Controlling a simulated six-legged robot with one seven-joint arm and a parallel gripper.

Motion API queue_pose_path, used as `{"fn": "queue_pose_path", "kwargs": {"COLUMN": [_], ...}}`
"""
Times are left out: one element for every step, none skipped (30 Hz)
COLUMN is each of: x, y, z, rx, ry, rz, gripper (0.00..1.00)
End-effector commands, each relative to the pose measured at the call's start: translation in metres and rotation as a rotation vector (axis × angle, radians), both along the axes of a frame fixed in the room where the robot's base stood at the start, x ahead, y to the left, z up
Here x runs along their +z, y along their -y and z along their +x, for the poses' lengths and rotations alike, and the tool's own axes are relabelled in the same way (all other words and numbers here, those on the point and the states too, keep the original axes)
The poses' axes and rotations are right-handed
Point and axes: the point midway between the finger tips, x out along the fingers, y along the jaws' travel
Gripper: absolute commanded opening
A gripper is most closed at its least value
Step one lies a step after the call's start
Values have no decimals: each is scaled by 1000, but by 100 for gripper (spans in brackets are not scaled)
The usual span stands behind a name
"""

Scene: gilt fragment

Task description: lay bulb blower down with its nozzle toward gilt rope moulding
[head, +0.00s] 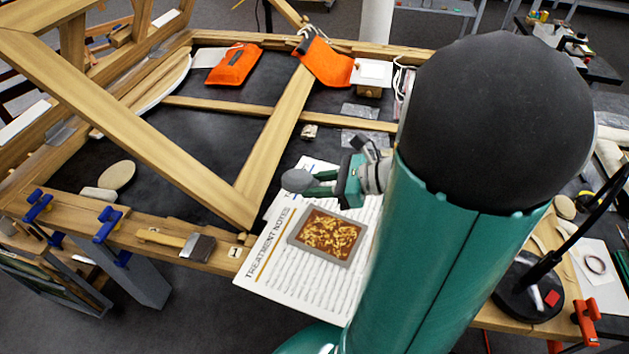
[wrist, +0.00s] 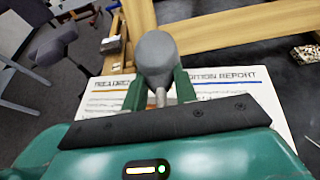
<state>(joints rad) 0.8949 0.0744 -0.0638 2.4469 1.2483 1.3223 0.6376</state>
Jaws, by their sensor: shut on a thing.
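My gripper (head: 322,184) is above the printed sheets, its green fingers shut on a grey bulb blower (head: 297,181). In the wrist view the blower's rounded bulb (wrist: 156,55) sticks out beyond the fingertips (wrist: 160,92), and its thin pale nozzle points back toward my palm. A grey-framed panel with a gold and brown mottled surface (head: 328,234) lies on the sheets, below the gripper in the head view. I cannot pick out a rope moulding for certain. A small speckled block (head: 309,131) lies farther back and also shows in the wrist view (wrist: 305,53).
Printed sheets (head: 280,272) cover the table's near part. Wooden beams (head: 275,145) cross the dark surface. A black lamp base (head: 525,295) stands at right.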

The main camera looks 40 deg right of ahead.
Motion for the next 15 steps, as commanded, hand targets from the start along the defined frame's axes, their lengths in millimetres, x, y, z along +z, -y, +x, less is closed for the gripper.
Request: {"fn": "queue_pose_path", "kwargs": {"x": [-5,-7,-11,-14,-16,-20,-22,-25,-28,-31,-34,-38,-43,-48,-54], "y": [6,10,15,19,22,28,32,36,41,45,49,54,56,59,62], "z": [7,11,17,22,27,33,38,42,49,53,58,64,67,70,74], "rx": [-1,0,0,1,1,0,0,0,0,0,0,0,-1,-1,-1], "ry": [-3,-2,-2,-2,-2,-1,-1,-1,-1,-1,-1,-1,-2,-3,-2], "rz": [3,2,2,3,3,3,2,2,2,2,2,2,4,5,5], "gripper": [5,5,5,5,5,5,5,5,5,5,5,5,5,5,5]}}
